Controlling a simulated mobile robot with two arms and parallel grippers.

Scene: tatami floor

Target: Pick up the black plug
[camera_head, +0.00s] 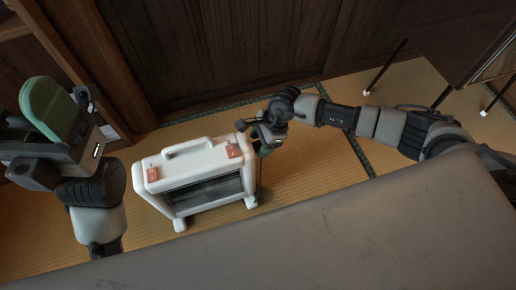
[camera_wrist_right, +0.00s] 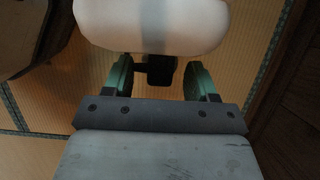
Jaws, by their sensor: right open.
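The black plug (camera_wrist_right: 160,72) shows in the right wrist view, just below the rounded white edge of the heater. It lies between the two green fingertips of my right gripper (camera_wrist_right: 159,78), with a gap on each side. My right gripper is open and also shows in the head view (camera_head: 264,138), at the right side of the white heater (camera_head: 195,165). I cannot make out the plug in the head view. My left gripper (camera_head: 30,112) is at the left edge of the head view, with one large green finger pad clear and the rest partly cut off.
The heater stands upright on the tatami floor (camera_head: 30,235), with a handle and red labels on top. A grey surface (camera_head: 330,235) fills the lower right. A wooden wall (camera_head: 230,50) is behind, and a dark thin-legged table (camera_head: 450,35) is at the upper right.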

